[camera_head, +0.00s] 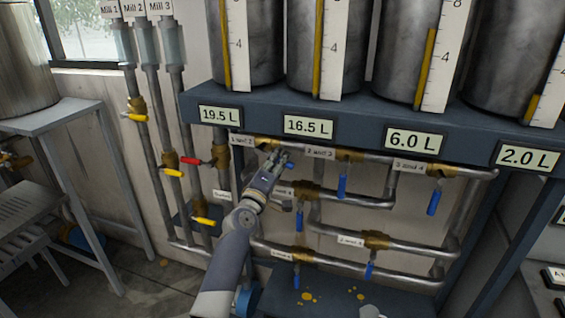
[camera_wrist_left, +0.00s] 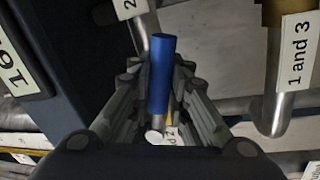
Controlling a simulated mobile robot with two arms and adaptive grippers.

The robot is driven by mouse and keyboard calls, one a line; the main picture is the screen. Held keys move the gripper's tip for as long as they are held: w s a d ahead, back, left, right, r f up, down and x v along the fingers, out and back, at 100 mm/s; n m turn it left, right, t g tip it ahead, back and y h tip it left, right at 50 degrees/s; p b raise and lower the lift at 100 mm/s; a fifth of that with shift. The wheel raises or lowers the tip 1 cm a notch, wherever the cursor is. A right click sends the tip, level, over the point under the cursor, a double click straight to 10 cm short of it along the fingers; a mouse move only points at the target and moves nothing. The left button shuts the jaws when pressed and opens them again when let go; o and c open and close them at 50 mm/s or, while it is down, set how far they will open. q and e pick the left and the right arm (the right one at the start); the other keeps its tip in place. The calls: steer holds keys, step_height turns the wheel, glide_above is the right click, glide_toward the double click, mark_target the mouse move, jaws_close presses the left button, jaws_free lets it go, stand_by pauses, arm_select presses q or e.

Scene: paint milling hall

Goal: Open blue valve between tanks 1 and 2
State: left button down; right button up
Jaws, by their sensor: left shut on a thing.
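The brass valve (camera_head: 266,143) beside the "1 and 2" label (camera_head: 242,140) sits on the upper pipe below the tank shelf. Its blue handle (camera_head: 290,166) shows only as a small piece at my left gripper (camera_head: 280,158). In the left wrist view the blue handle (camera_wrist_left: 162,75) stands between the fingers of my left gripper (camera_wrist_left: 160,100), which is shut on it. In the head view the handle's tip points right and slightly down, but most of it is hidden by the fingers. My right gripper is not in view.
Other blue handles hang down close by, at "2 and 3" (camera_head: 342,186), "3 and 4" (camera_head: 434,202) and on lower pipes. Mill pipes with red (camera_head: 191,161) and yellow (camera_head: 136,117) handles stand left. The tank shelf (camera_head: 360,123) juts out above.

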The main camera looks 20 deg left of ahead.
arm_select(q)
steer(key=shift+d+r+n, duration=0.15)
steer(key=shift+d+n, duration=0.05)
steer(key=shift+n, duration=0.4)
steer(key=shift+r+n+y+p, duration=0.3)
steer(key=shift+n+p, duration=0.1)
steer(key=shift+n, duration=0.15)
steer(key=shift+r+n+y+p, duration=0.15)
steer(key=shift+n+y+p, duration=0.2)
steer(key=shift+n, duration=0.2)
steer(key=shift+r+n, duration=0.15)
steer(key=shift+n, duration=0.25)
steer(key=shift+n+p, duration=0.3)
steer(key=shift+p, duration=0.05)
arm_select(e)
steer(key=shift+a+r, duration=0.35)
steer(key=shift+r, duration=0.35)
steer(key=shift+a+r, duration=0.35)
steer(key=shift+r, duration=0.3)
arm_select(q)
steer(key=c, duration=1.5)
jaws_free()
steer(key=shift+r, duration=0.15)
steer(key=shift+s+r, duration=0.1)
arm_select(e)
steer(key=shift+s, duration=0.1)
